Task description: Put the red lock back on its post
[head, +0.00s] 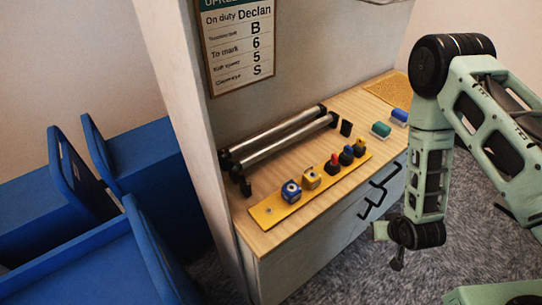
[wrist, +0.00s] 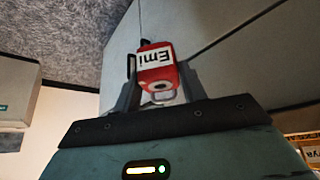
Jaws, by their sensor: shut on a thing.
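In the wrist view, my gripper (wrist: 159,84) is shut on a red lock (wrist: 156,70) with a white label reading "Emi". The lock sits between the two dark fingers. In the head view, my gripper (head: 379,231) is low in front of the cabinet, mostly hidden by my wrist, and the lock cannot be made out there. A yellow strip (head: 284,212) lies along the counter's front and carries a row of coloured pieces. Its near left end bears only a small grey spot (head: 268,211); I cannot tell whether this is a post.
Two metal rollers (head: 285,138) lie behind the strip. Green (head: 381,130) and blue (head: 399,116) blocks are at the counter's far right. Black handles (head: 370,208) project from the cabinet front. Blue bins (head: 85,255) stand at left. A notice board (head: 238,45) hangs above.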

